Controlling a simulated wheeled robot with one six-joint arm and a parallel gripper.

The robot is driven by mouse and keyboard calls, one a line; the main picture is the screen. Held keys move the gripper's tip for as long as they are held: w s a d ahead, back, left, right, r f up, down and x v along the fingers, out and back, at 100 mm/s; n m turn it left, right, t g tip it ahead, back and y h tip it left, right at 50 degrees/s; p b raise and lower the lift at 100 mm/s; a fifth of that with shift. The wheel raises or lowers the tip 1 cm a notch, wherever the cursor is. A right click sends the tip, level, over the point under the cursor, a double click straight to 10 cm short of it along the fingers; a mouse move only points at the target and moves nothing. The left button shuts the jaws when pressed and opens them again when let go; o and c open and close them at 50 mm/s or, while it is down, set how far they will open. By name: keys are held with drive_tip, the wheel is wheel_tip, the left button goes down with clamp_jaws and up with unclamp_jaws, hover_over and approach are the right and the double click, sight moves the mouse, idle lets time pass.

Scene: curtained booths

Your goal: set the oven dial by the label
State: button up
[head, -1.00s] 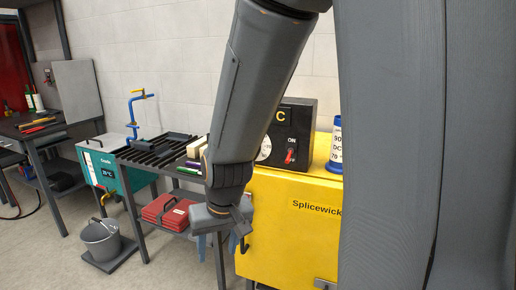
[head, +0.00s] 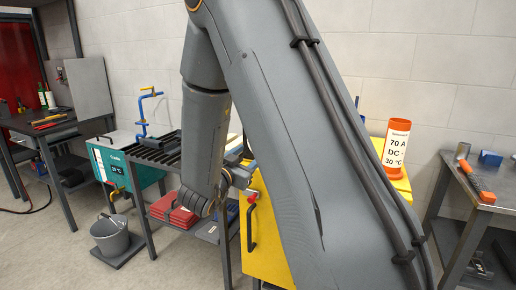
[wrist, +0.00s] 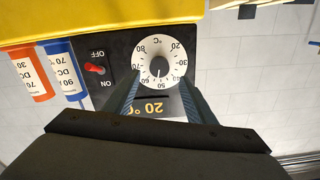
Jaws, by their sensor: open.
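The yellow oven (head: 262,235) stands mid-scene in the head view, mostly hidden behind my arm. In the wrist view, upside down, its black panel carries a white round dial (wrist: 158,50) with numbers from 20 to 80. A yellow readout (wrist: 148,107) shows 20 °C, partly covered. My gripper (wrist: 160,82) is open, fingers on either side of the dial's lower part; contact cannot be told. An orange canister (head: 398,150) bears a label reading 70 A, DC -, 30 °C; it also shows in the wrist view (wrist: 30,72).
A red ON/OFF switch (wrist: 96,68) and a blue labelled canister (wrist: 66,70) are close beside the dial. A teal tank (head: 118,165), a bucket (head: 110,238) and a rack table (head: 160,153) stand left. A table with orange tools (head: 485,196) stands right.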

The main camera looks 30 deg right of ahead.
drive_tip(key=p+x, duration=0.1)
drive_tip(key=x, duration=0.6)
drive_tip(key=shift+w+d, duration=0.15)
drive_tip(key=shift+d, duration=0.15)
drive_tip(key=c, duration=1)
